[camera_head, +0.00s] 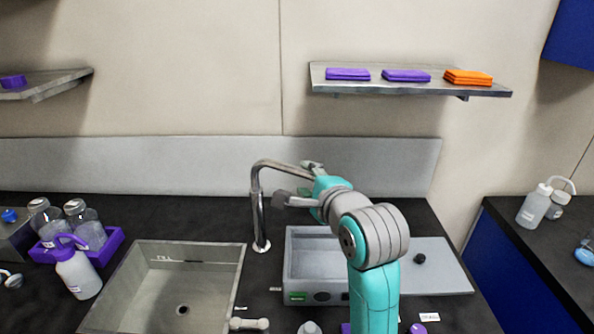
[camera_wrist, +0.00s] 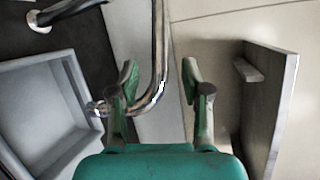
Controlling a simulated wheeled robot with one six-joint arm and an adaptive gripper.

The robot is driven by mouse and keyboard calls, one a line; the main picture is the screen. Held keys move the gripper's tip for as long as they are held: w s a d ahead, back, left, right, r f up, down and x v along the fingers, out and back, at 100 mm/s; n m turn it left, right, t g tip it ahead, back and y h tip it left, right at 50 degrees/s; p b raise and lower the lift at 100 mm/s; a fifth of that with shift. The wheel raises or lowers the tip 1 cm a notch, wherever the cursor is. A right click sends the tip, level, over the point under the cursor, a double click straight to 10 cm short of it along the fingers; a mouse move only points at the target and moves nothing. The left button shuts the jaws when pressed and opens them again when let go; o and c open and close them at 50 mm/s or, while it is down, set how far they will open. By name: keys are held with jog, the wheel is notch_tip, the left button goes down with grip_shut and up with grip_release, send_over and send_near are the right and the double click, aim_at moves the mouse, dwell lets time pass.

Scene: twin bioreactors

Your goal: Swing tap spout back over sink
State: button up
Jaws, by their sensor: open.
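The chrome tap (camera_head: 259,215) rises behind the right edge of the steel sink (camera_head: 128,290). Its spout (camera_head: 282,163) points right, away from the sink, over the grey basin unit. My gripper (camera_head: 303,182) is open at the spout's far end, which it partly hides in the head view. In the wrist view, the spout (camera_wrist: 159,50) runs between the spread fingers of my gripper (camera_wrist: 160,78) and bends toward its outlet (camera_wrist: 98,108) beside the left finger. I cannot tell whether a finger touches it. The tap's base (camera_wrist: 40,21) shows at top left.
The grey basin unit (camera_head: 306,238) stands right of the tap. A purple rack (camera_head: 107,247) with bottles and a wash bottle (camera_head: 77,274) stand left of the sink. A shelf (camera_head: 410,87) with folded cloths hangs above, and shows close to the right finger in the wrist view (camera_wrist: 262,115).

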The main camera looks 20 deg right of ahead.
aim_at(299, 174)
jog(key=x, duration=0.6)
jog(key=shift+w+f, duration=0.15)
jog(key=shift+w, duration=0.2)
grip_shut()
